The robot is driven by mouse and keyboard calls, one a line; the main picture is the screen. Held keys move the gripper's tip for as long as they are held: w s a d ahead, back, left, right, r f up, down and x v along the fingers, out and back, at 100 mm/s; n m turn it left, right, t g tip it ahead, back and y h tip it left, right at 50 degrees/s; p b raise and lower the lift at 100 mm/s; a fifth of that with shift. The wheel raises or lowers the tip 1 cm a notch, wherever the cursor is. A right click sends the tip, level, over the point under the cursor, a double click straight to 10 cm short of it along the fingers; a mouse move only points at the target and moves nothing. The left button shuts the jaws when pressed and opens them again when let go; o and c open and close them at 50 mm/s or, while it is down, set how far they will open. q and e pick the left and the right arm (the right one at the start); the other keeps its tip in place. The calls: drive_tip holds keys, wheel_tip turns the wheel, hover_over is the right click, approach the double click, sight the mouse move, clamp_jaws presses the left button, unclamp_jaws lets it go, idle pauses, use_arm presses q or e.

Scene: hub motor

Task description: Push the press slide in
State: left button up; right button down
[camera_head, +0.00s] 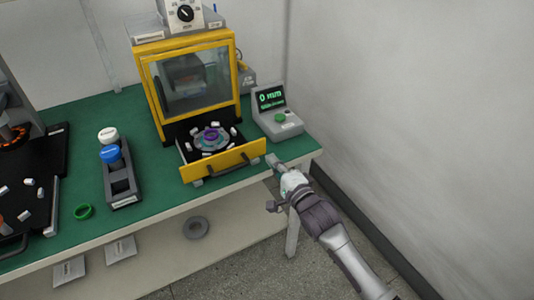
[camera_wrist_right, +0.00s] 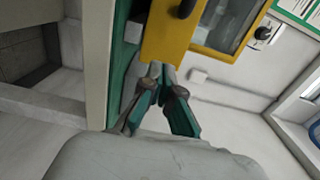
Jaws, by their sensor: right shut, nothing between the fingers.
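The yellow-framed press (camera_head: 190,45) stands on the green bench. Its slide (camera_head: 222,160) is pulled out toward the front, with a yellow front panel and a black handle. A round part with a purple centre (camera_head: 211,138) and several small white pieces lie on the slide. My right gripper (camera_head: 272,160) is shut and empty, just right of the panel's right end. In the right wrist view, the gripper tips (camera_wrist_right: 154,72) are together at the edge of the yellow panel (camera_wrist_right: 165,38); I cannot tell whether they touch it. My left gripper is not in view.
A grey display unit reading "0 mm" (camera_head: 275,108) stands right of the press, behind my right gripper. A dark holder (camera_head: 121,185) with white and blue caps and a green ring (camera_head: 83,211) are to the left. The bench's front edge is near the slide.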

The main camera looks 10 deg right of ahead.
sight(262, 148)
drive_tip(key=x, duration=0.4)
